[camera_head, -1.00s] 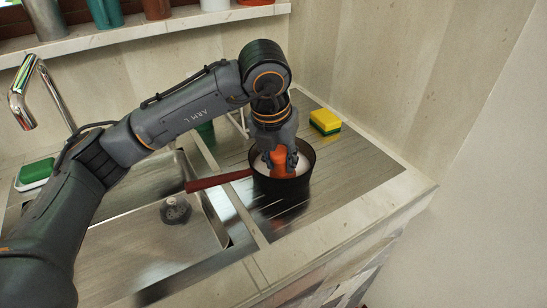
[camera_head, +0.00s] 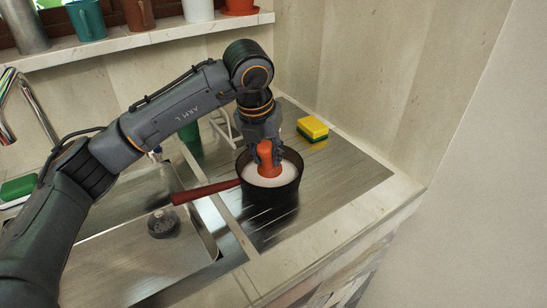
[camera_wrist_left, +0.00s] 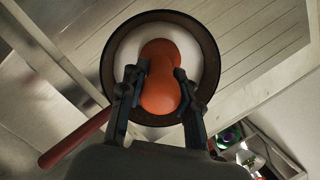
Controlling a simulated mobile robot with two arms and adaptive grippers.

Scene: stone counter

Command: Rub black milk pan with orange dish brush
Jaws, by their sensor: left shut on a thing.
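The black milk pan (camera_head: 271,195) stands upright on the metal drainboard, its red-brown handle (camera_head: 207,192) pointing left. Its inside looks white. The orange dish brush (camera_head: 266,158) is down inside the pan, and its lower end is hidden. My left gripper (camera_head: 265,150) is above the pan and shut on the brush. In the left wrist view the gripper (camera_wrist_left: 157,85) has a finger on each side of the brush (camera_wrist_left: 160,80), within the round rim of the pan (camera_wrist_left: 108,60). My right gripper is not in view.
A yellow and green sponge (camera_head: 313,128) lies behind and right of the pan. The sink (camera_head: 130,250) with its drain is to the left. A green object (camera_head: 190,140) and a white rack (camera_head: 222,128) stand behind. Several pots line the shelf above. The drainboard's right side is clear.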

